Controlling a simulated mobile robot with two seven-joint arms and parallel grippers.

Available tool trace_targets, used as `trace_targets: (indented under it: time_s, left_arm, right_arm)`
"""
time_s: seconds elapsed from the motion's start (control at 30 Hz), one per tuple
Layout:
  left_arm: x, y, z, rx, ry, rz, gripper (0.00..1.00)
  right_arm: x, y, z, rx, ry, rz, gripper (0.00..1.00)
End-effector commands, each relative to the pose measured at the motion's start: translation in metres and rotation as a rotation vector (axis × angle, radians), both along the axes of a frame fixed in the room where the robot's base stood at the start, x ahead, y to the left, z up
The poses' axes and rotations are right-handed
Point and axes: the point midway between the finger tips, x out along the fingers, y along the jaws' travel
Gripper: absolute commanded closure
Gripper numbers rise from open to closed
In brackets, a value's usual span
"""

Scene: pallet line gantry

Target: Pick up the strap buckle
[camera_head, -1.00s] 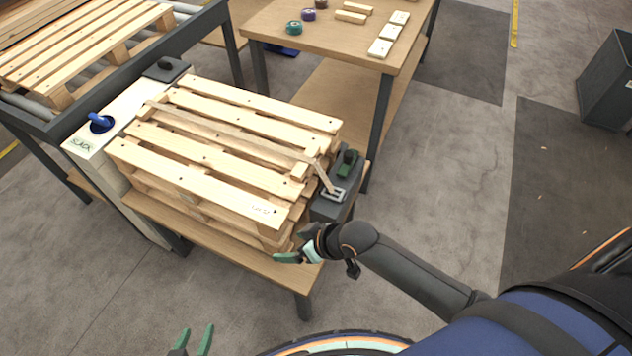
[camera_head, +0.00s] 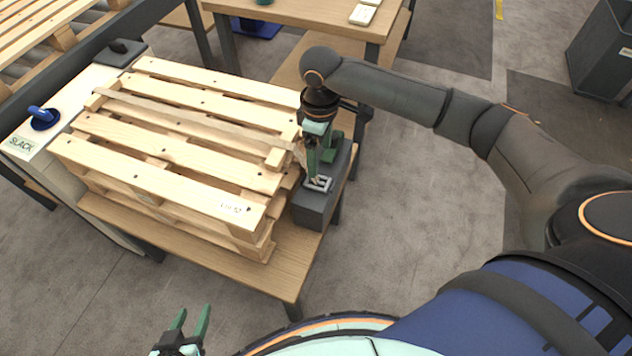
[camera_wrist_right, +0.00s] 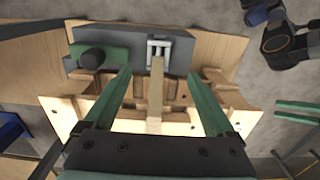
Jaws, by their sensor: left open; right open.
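The strap buckle (camera_head: 318,184) is a small metal frame lying on the dark grey block at the right end of the pallet stack. In the right wrist view the buckle (camera_wrist_right: 159,50) lies ahead between the fingers, at the end of the tan strap (camera_wrist_right: 156,95). My right gripper (camera_head: 314,172) is above the buckle, pointing down; in the wrist view its green fingers (camera_wrist_right: 160,85) are apart with nothing gripped. The strap (camera_head: 190,118) runs across the wooden pallets (camera_head: 160,170). My left gripper (camera_head: 192,325) is open and empty at the bottom, away from the pallets.
The dark block (camera_head: 312,208) also carries a green part with a black knob (camera_wrist_right: 92,57). A blue knob (camera_head: 42,118) sits on the white unit marked SLACK at left. A wooden table (camera_head: 290,20) stands behind. The floor at front left is clear.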

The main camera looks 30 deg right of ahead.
Motion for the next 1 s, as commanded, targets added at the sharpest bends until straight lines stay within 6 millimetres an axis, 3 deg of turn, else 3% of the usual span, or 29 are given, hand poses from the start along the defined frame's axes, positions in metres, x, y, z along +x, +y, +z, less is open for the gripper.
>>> trace_targets:
  time_s: [0.03, 0.13, 0.47, 0.7, 1.0]
  left_arm:
    - [-0.001, 0.0, -0.006, 0.001, 0.002, -0.001, 0.5]
    - [-0.003, 0.001, -0.011, 0.002, 0.006, -0.001, 0.5]
    - [-0.003, 0.003, -0.013, 0.005, 0.001, 0.001, 0.5]
    - [-0.005, 0.006, -0.027, 0.01, 0.006, 0.004, 0.5]
    - [-0.009, 0.009, -0.029, 0.016, 0.014, 0.006, 0.5]
  right_arm:
    - [-0.001, 0.0, -0.014, 0.0, 0.003, 0.0, 0.1]
    - [0.0, 0.001, -0.031, 0.001, 0.001, 0.0, 0.1]
    - [0.002, 0.001, -0.055, 0.002, -0.002, 0.001, 0.1]
    - [0.006, 0.002, -0.091, 0.002, -0.001, 0.001, 0.1]
    - [0.006, 0.002, -0.098, 0.003, -0.004, 0.002, 0.1]
